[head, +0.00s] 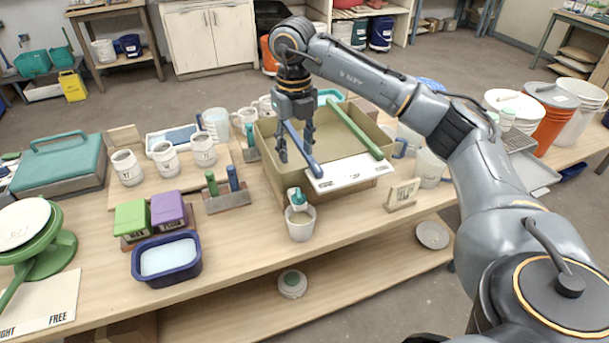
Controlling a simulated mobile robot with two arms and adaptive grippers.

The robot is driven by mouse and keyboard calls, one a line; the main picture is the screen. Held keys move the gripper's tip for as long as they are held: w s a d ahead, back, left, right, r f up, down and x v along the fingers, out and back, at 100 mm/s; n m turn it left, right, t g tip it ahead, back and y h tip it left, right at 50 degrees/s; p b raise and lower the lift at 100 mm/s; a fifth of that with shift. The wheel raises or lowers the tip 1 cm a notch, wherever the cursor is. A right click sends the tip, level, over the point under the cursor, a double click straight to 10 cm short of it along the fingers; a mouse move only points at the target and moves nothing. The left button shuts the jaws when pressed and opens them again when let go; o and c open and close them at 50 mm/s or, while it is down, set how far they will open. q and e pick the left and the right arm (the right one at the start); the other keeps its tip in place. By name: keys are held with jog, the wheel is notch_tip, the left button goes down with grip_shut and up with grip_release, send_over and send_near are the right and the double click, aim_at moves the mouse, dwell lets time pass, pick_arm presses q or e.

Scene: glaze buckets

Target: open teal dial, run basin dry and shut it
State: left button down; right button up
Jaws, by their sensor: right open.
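The olive-tan basin (268,165) stands on the workbench. A spout with a teal dial (297,195) is at its front, above a white cup (300,227). Whether the dial is open and whether anything flows cannot be told. My right gripper (295,147) hangs pointing down over the front left part of the basin, behind and above the dial. Its fingers are apart, one on each side of a blue bar (303,152) that lies across the basin; contact cannot be told. The basin's inside is partly hidden by the gripper and bars. My left gripper is out of view.
A green bar (356,130) also crosses the basin. A white lettered board (348,173) sits at its front right. A small sign (403,195) stands to the right. A blue tub (167,257), purple and green blocks, and several mugs stand left. Bare bench lies left of the cup.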

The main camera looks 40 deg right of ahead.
aim_at(299, 192)
jog(key=f+n+p, duration=0.2)
jog(key=f+n, duration=0.4)
jog(key=n, duration=0.1)
jog(key=f+n+p, duration=0.2)
jog(key=f+n, duration=0.4)
jog(key=n, duration=0.1)
jog(key=shift+s+d+f, duration=0.1)
jog(key=shift+d+f, duration=0.1)
jog(key=shift+f, duration=0.1)
jog(key=c, duration=0.9)
